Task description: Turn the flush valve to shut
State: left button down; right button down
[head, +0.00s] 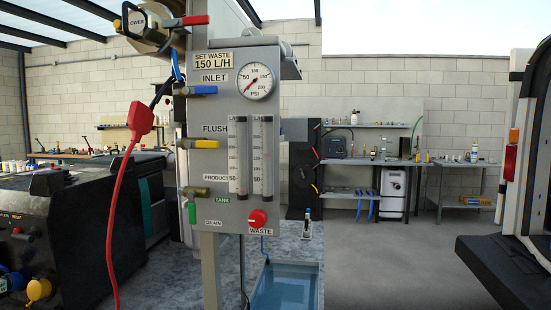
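The flush valve (203,144) has a yellow lever and sits at the left edge of the grey panel (212,220), below the FLUSH label (214,128). Its lever lies horizontal, pointing right across the panel face. The valve body at the panel's left edge is small and its inner position cannot be seen. Neither of my grippers shows in the head view, and nothing is seen touching the lever.
A blue INLET lever (202,90) is above, a brass valve (195,191) and green lever (192,213) below. The panel also has a gauge (256,82), two flow tubes and a red WASTE knob (257,219). A red cable (121,210) hangs left. Open floor lies right.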

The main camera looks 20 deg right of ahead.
aim_at(212, 143)
jog(key=z, duration=0.35)
jog(key=i+j+z, duration=0.3)
jog(key=j+z, duration=0.15)
jog(key=j, duration=0.15)
jog(key=i+j+z, duration=0.2)
jog(key=j, duration=0.15)
jog(key=j+z, duration=0.2)
jog(key=j, duration=0.15)
jog(key=i+j, duration=0.1)
jog(key=j, duration=0.55)
jog(key=i+j+z, duration=0.1)
jog(key=j, duration=0.6)
jog(key=i+j, duration=0.1)
jog(key=j, duration=0.55)
jog(key=i+j+z, duration=0.1)
jog(key=j, duration=0.6)
jog(key=k+l+z, duration=0.15)
jog(key=z, duration=0.35)
jog(key=k+l+z, duration=0.1)
jog(key=l+z, duration=0.2)
jog(key=z, duration=0.2)
